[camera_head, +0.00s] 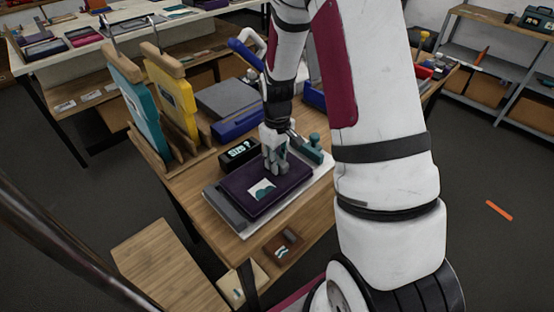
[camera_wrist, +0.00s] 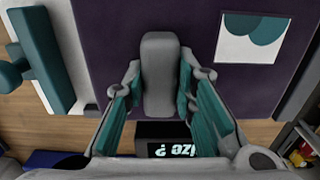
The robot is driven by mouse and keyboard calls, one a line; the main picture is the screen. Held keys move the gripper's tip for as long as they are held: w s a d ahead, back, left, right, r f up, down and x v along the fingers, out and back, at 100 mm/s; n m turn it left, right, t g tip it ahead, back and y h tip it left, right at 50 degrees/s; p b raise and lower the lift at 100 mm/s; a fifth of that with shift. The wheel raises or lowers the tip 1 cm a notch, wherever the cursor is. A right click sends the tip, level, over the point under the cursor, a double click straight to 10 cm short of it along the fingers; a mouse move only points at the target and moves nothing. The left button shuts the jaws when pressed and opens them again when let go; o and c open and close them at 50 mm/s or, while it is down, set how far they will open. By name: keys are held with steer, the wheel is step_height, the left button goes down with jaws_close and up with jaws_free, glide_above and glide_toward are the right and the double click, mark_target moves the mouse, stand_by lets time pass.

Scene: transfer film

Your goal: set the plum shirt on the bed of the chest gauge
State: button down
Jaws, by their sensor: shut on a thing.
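The plum shirt (camera_head: 237,188) is a flat, dark purple folded piece with a white and teal print; it fills much of the wrist view (camera_wrist: 112,40). My gripper (camera_head: 274,168) is shut on a grey rounded grip on top of the shirt, between its teal-padded fingers in the wrist view (camera_wrist: 160,98). The shirt is over the chest gauge, whose grey bed (camera_head: 226,209) shows along the left and whose pale base (camera_head: 243,234) shows at the front. I cannot tell whether the shirt touches the bed. The gauge's display (camera_head: 239,153) reads "SIZE ?". A teal jaw piece (camera_head: 313,150) stands at the right.
Teal (camera_head: 146,118) and yellow (camera_head: 172,95) boards stand in a wooden rack at the left. A blue and grey device (camera_head: 232,105) is behind. An orange strip (camera_head: 499,210) lies on the floor.

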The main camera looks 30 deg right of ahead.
steer(key=shift+f, duration=0.25)
steer(key=c, duration=1.2)
jaws_free()
steer(key=shift+c, duration=0.2)
step_height(320, 180, up, 11)
steer(key=shift+f, duration=0.15)
steer(key=s+a+r+t, duration=0.1)
steer(key=s+a+r, duration=0.2)
steer(key=r, duration=0.4)
steer(key=s+a+r+t, duration=0.2)
steer(key=s+a+r, duration=0.2)
steer(key=r, duration=0.3)
steer(key=s+a+r+m+t, duration=0.1)
steer(key=s+a+r, duration=0.1)
steer(key=s, duration=0.4)
steer(key=s+a+r+m+t, duration=0.1)
steer(key=s+a+r, duration=0.2)
steer(key=s, duration=0.4)
steer(key=shift+a+r+t, duration=0.15)
steer(key=shift+r+t, duration=0.15)
steer(key=shift+r, duration=0.4)
